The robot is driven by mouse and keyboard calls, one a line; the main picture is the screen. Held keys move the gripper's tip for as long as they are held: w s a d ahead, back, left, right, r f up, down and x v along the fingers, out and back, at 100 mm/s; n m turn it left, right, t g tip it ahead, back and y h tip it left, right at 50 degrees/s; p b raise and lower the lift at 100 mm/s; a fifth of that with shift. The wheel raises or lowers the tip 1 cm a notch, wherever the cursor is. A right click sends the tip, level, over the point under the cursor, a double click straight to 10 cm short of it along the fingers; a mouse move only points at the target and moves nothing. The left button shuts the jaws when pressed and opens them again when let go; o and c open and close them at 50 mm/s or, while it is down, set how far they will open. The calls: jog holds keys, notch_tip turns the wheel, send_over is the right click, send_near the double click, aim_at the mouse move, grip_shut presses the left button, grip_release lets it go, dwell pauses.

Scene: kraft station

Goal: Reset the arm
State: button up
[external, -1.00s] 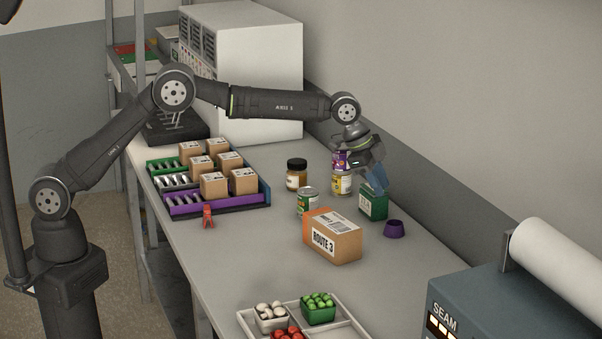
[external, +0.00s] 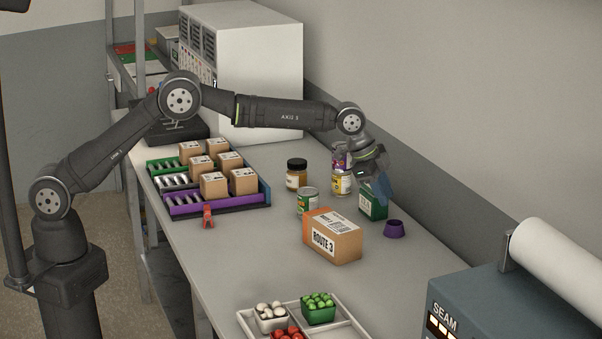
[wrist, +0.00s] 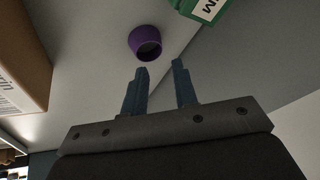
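My gripper (external: 384,196) is at the back right of the bench, close in front of or above a green box (external: 371,207) in the external view. In the wrist view my gripper (wrist: 160,68) has its two blue fingers apart with nothing between them. The green box (wrist: 208,8) shows at the top edge there, beyond the fingertips. A purple cup-like piece (wrist: 145,42) lies just past the left fingertip in that view. The same purple piece (external: 394,229) stands on the bench right of the green box.
A cardboard box marked ROUTE 3 (external: 333,236) stands nearby. Small cartons (external: 214,185) sit on coloured roller lanes at left. A divided tray (external: 345,334) is in front.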

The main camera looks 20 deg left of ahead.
jog(key=x, duration=0.7)
jog(key=shift+s, duration=0.1)
jog(key=shift+d+r, duration=0.1)
jog(key=shift+r, duration=1.45)
